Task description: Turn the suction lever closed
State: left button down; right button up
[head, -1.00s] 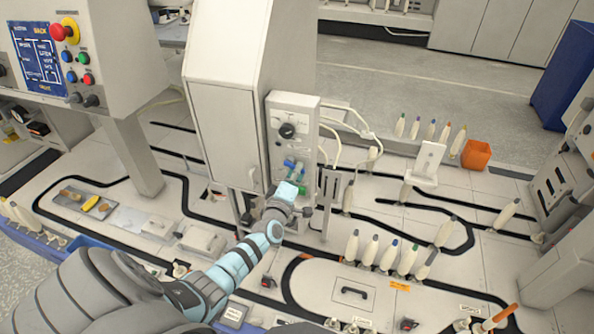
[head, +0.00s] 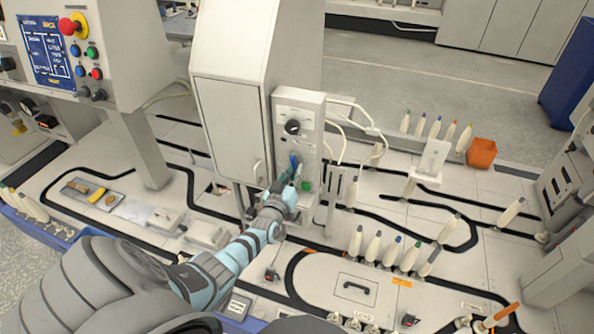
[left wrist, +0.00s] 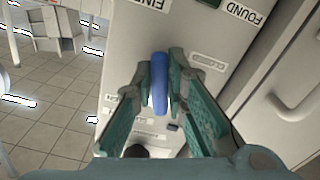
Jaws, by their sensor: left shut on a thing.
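The suction lever is a blue handle (left wrist: 159,83) on the white panel (left wrist: 188,25), seen in the left wrist view. My left gripper (left wrist: 160,88) has its two teal fingers on either side of the blue handle and is shut on it. In the head view my left gripper (head: 291,178) is at the lower part of the control box (head: 312,105), and the blue lever (head: 294,160) shows just above it. The fingers and wrist hide much of the lever's base. A label beside the lever is partly hidden in the left wrist view. My right gripper is not in view.
A black knob (head: 292,127) sits above the lever on the box. A grey cabinet (head: 225,120) stands directly left.

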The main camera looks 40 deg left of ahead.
pick_arm(q)
jog(key=shift+s+a+f+m, duration=0.15)
jog(key=shift+a+m, duration=0.1)
jog(key=shift+m, duration=0.7)
jog(key=shift+s+a+f+m, duration=0.1)
jog(key=shift+a+m, duration=0.15)
jog(key=shift+m, duration=0.7)
jog(key=c, duration=1.6)
grip_release()
jog(key=shift+r, duration=0.1)
jog(key=v, duration=1.2)
